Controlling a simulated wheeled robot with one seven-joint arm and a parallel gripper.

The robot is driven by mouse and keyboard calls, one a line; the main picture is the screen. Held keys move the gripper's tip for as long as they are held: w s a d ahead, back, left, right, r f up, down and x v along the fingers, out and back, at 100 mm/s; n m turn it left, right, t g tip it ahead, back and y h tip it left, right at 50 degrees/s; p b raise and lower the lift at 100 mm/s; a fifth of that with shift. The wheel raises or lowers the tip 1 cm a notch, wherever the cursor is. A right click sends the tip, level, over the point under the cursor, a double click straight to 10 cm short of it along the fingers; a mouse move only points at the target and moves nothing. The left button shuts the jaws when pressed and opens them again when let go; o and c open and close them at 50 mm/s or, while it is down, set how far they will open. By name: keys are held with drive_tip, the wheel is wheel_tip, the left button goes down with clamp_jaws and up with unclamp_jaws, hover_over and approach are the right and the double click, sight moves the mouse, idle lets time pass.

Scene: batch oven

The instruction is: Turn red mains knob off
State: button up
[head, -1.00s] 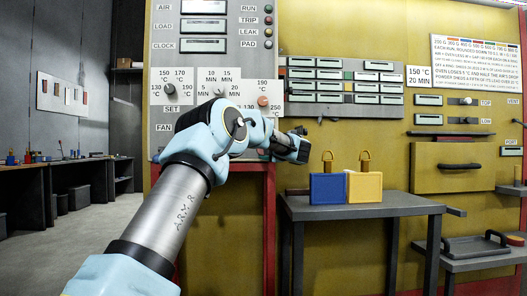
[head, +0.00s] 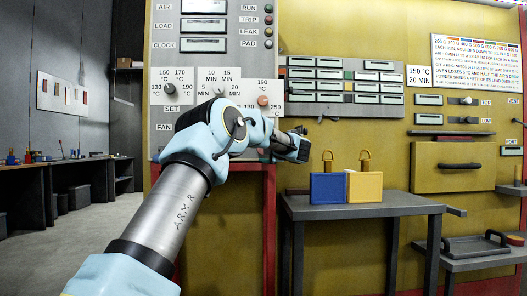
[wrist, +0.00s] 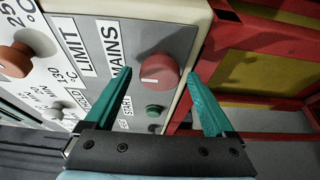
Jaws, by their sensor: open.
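The red mains knob (wrist: 160,69) is on the grey panel in the wrist view, beside the MAINS label. It is round, with a short pale mark on its face. My gripper (wrist: 159,76) has its two teal fingers apart, one on each side of the knob. I cannot tell whether either finger touches it. In the head view my gripper (head: 301,131) is at the right edge of the control panel (head: 236,18), and my arm hides the mains knob there.
A green button (wrist: 153,111) marked START sits close to the mains knob. An orange-red knob (wrist: 14,62) is by the LIMIT label. A red frame (wrist: 230,55) borders the panel.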

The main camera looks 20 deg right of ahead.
drive_tip(key=shift+s, duration=0.1)
drive_tip(key=b+v, duration=0.2)
drive_tip(key=v, duration=0.8)
drive_tip(key=shift+s, duration=0.3)
drive_tip(key=shift+w, duration=0.1)
